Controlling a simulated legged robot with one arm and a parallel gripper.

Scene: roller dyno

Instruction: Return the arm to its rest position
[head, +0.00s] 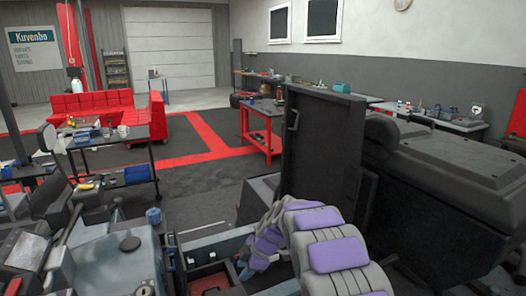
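My arm, grey with purple pads, rises from the bottom right of the head view. It arches over and bends down to the left. The far end of the arm, where my gripper (247,269) is, points down beside an open dark tray or drawer (208,276) with red in it. The fingers are too small and too covered by the arm to tell whether they are open or shut. I cannot tell whether they touch or hold anything.
A tall black panel (318,150) stands close behind my arm, with a bulky dark machine (450,190) to its right. A cluttered grey bench or machine (110,262) is at lower left. A red cart (262,130) and red sofa (95,105) stand farther back. Dark floor (205,180) is open between.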

